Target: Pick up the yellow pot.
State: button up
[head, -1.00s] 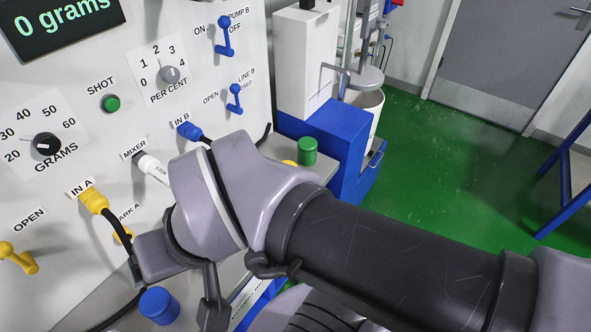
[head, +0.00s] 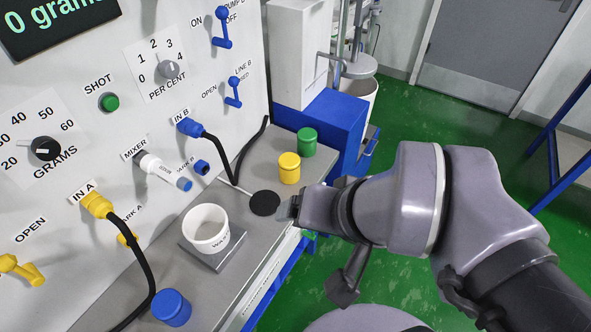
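The yellow pot (head: 289,168) is a small upright lidded cylinder on the grey bench, right of the panel and just in front of the green pot (head: 307,142). It shows whole. The end of my arm with my gripper (head: 292,208) is to the right of and nearer than the yellow pot, around the bench's front edge, apart from it in the picture. The fingers are seen edge-on and partly hidden by my wrist, so I cannot tell whether they are open or shut. Nothing is visibly held.
A blue pot (head: 171,308) stands on the bench at the front left. A white cup (head: 206,228) stands on a square plate. A black disc (head: 265,203) lies near my gripper. Black hoses run from the panel (head: 75,60) to the bench. Green floor (head: 440,130) is clear to the right.

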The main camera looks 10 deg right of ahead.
aim_at(289, 163)
jog(key=i+l+u, duration=0.4)
jog(key=l, duration=0.2)
jog(key=i+l+u, duration=0.15)
jog(key=l, duration=0.2)
jog(key=i+l+u, duration=0.2)
jog(key=l, duration=0.2)
jog(key=i+l+u, duration=0.2)
jog(key=l, duration=0.2)
jog(key=k, duration=0.1)
